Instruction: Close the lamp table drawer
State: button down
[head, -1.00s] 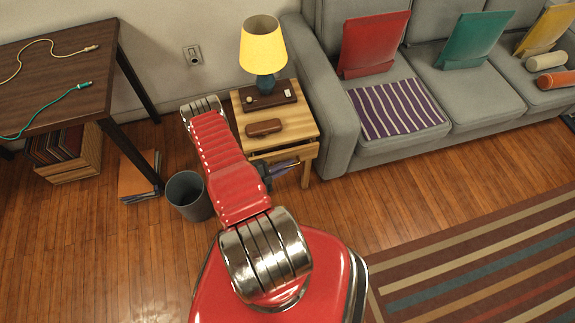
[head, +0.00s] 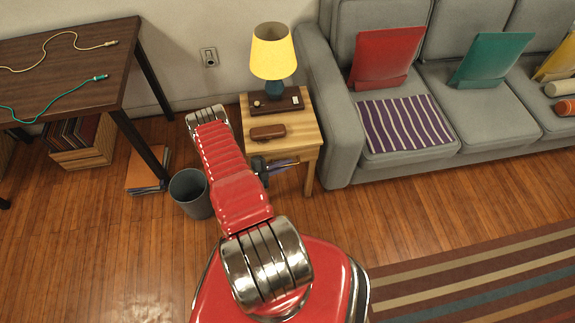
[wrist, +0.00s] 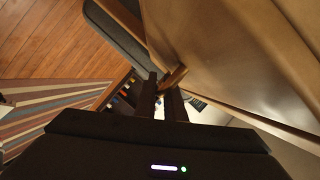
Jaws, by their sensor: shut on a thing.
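The lamp table (head: 302,130) is a light wooden side table beside the sofa in the head view. Its drawer front, under the top's front edge, is largely hidden by my arm and gripper, so I cannot tell how far the drawer is open. My gripper (head: 292,162) is low at the table's front, partly behind my red arm. In the wrist view my gripper (wrist: 167,92) has its two dark fingers closed on a small wooden handle (wrist: 174,77), beside a broad tan surface.
A grey bin (head: 190,195) stands left of my arm, near a dark desk (head: 70,65). The grey sofa (head: 342,130) is close on the right.

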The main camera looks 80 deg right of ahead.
jog(key=c, duration=2.1)
grip_release()
jog(key=shift+w+d, duration=0.2)
jog(key=shift+d, duration=0.1)
jog(key=shift+s+r, duration=0.1)
jog(key=shift+s, duration=0.1)
jog(key=v, duration=1.3)
jog(key=shift+w+a, duration=0.25)
jog(key=shift+a, duration=0.1)
